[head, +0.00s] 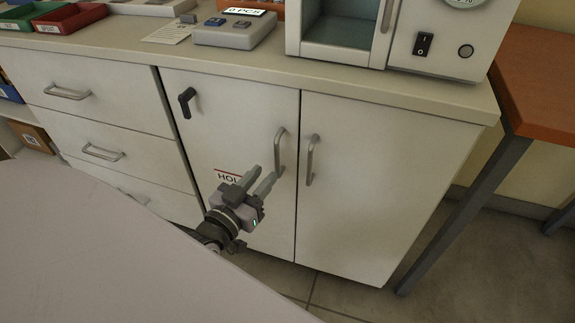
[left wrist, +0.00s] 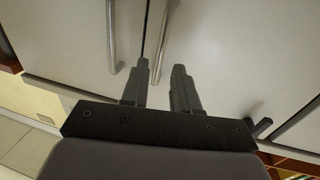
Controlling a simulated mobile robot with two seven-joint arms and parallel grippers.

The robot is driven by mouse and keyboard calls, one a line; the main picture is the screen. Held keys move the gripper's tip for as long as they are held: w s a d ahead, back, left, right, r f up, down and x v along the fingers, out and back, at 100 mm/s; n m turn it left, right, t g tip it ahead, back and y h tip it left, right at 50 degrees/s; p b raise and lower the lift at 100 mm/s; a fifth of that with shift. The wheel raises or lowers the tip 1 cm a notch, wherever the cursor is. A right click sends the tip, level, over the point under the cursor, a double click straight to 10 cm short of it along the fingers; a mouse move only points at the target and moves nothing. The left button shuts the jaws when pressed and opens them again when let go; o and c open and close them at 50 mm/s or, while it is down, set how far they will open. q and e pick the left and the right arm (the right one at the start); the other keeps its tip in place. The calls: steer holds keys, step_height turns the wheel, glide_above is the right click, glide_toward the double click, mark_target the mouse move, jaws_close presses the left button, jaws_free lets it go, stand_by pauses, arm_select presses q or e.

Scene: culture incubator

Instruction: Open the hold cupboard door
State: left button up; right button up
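The hold cupboard door (head: 235,110) is the white left door of a pair, flat in the cabinet front and shut. Its label is partly hidden by my left gripper (head: 264,174). Its upright bar handle (head: 281,150) is near its right edge; a black turn lever (head: 186,101) is at its upper left. My left gripper is open, its fingertips at the handle's lower end. In the left wrist view, the handle (left wrist: 162,40) shows in the gap between the two fingers (left wrist: 160,72); I cannot tell whether it is inside the grip or just beyond the tips. My right gripper is not in view.
The right door (head: 375,180) with its own handle (head: 312,160) is shut beside it. Drawers (head: 100,125) are at the left. An incubator (head: 440,40) and a scale (head: 235,30) stand on the counter. An orange-topped table (head: 540,85) is at the right.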

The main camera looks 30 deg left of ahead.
mark_target(276, 161)
arm_select(q)
steer(key=shift+w+a+b, duration=0.2)
steer(key=shift+w+b, duration=0.4)
steer(key=shift+w, duration=2.85)
jaws_close()
